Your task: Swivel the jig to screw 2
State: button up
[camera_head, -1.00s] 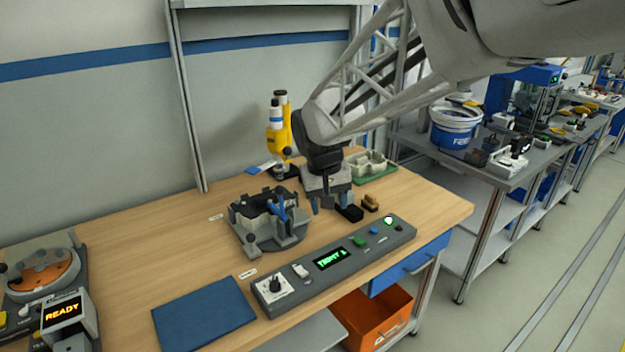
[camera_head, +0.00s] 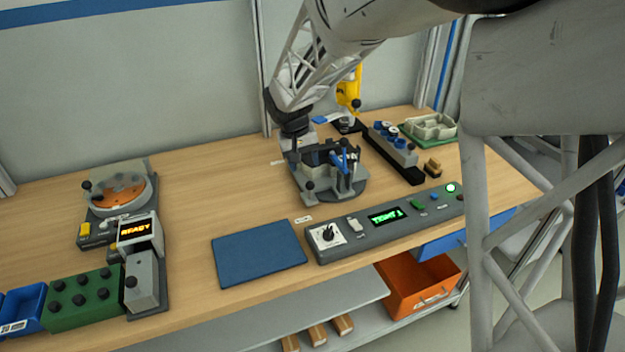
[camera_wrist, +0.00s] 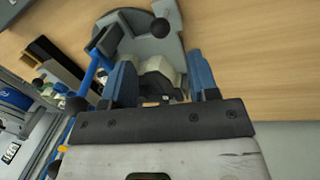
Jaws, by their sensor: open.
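The jig (camera_head: 353,185) is a grey fixture on a round base, with dark upper parts, an upright blue piece (camera_head: 342,157) and a dark ball knob (camera_head: 309,186) at its front left. My gripper (camera_head: 291,155) is at the jig's left rear side, low and close to it, partly hidden by it. In the wrist view my gripper (camera_wrist: 163,84) is open, its two blue-padded fingers apart. A pale part of the jig shows between and beyond them; I cannot tell whether they touch it. The jig's grey base (camera_wrist: 140,45) and ball knob (camera_wrist: 160,28) also show there.
A control box (camera_head: 385,220) with green display and a blue mat (camera_head: 258,253) lie in front. A black-and-grey rack (camera_head: 395,155), a green tray with a pale casting (camera_head: 432,128) and a yellow tool (camera_head: 349,92) stand right and behind. Bare table lies left of the jig.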

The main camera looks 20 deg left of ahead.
aim_at(309, 182)
jog(key=shift+f, duration=0.1)
dwell(0.3)
jog(key=shift+w+d+f, duration=0.15)
jog(key=shift+d+f, duration=0.05)
jog(key=shift+f, duration=1.05)
jog(key=shift+w+d+f, duration=0.15)
jog(key=shift+d+f, duration=0.05)
jog(key=shift+f, duration=1.05)
jog(key=shift+w+d+f, duration=0.15)
jog(key=shift+d+f, duration=0.05)
jog(key=shift+f, duration=1.05)
grip_shut()
